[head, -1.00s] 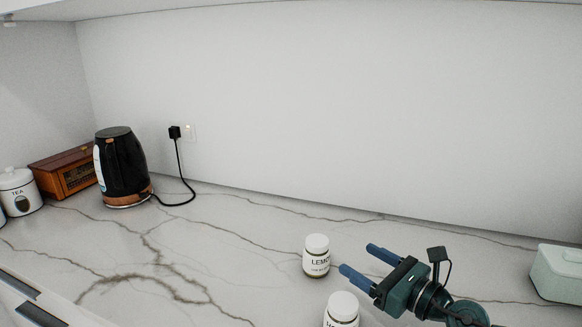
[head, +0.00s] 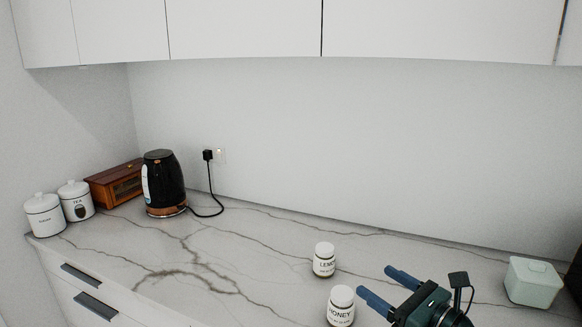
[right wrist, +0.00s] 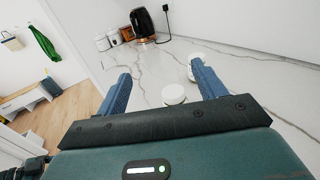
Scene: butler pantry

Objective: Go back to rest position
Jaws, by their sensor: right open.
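My right gripper (head: 382,288) is at the lower right of the head view, over the marble counter. Its two blue fingers are spread apart with nothing between them; they show in the right wrist view too (right wrist: 160,88). A honey jar (head: 341,308) with a white lid stands upright just left of the fingertips. A lemon jar (head: 324,262) stands upright behind it. My left gripper is not in view.
A black kettle (head: 163,184), a wooden box (head: 115,184), a tea canister (head: 76,202) and another canister (head: 44,216) stand at the left. A pale green lidded box (head: 533,283) is at the right. White cabinets (head: 245,30) hang above. The counter's middle (head: 235,245) is clear.

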